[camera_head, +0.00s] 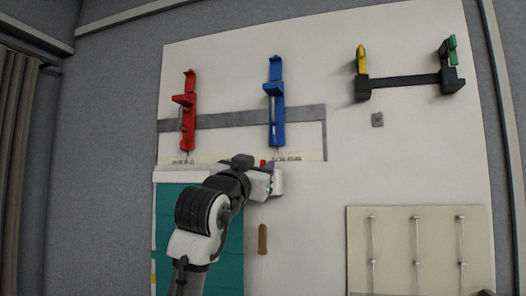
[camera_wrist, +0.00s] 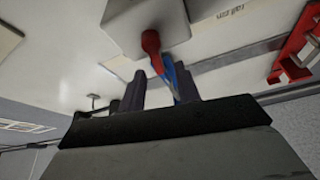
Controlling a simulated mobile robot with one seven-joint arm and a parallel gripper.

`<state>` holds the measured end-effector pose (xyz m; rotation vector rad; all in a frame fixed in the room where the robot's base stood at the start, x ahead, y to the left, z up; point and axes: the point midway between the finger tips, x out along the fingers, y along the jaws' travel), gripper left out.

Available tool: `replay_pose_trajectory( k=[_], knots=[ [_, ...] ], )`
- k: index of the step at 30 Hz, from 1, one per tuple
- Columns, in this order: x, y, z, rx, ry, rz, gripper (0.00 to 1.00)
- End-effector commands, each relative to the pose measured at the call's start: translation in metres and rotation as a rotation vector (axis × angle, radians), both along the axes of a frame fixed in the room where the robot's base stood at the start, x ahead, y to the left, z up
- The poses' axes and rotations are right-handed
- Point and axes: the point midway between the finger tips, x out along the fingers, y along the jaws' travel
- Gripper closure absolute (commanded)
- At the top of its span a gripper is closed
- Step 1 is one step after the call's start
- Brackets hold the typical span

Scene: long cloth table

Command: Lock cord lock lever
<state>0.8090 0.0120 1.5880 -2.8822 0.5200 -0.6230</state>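A white box (camera_wrist: 150,18) with a small red lever (camera_wrist: 151,42) fills the top of the wrist view. The lever points down toward the space between my two dark fingers. My gripper (camera_wrist: 160,85) is open, with a finger on either side of the lever's end; I cannot tell whether they touch it. A thin blue piece (camera_wrist: 170,76) shows between the fingers, partly hidden. In the head view my gripper (camera_head: 268,180) is at the white box (camera_head: 278,184) on the board, and a red bit (camera_head: 263,163) shows just above it.
On the pale board (camera_head: 400,165) are a red clamp-like fixture (camera_head: 188,110), a blue one (camera_head: 277,105), and a black bar (camera_head: 405,82) with yellow and green levers. A panel with rods (camera_head: 395,245) sits lower right. A brown handle (camera_head: 262,239) is below my gripper.

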Motion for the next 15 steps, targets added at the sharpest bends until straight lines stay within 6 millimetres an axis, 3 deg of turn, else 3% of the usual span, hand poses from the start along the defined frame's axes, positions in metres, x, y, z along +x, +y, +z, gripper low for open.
replay_pose_trajectory(
  k=[6,15],
  knots=[
    [0.023,-0.01,0.012,0.0,0.0,-0.001,0.67],
    [0.029,-0.013,0.012,0.0,0.0,0.0,0.67]
  ],
)
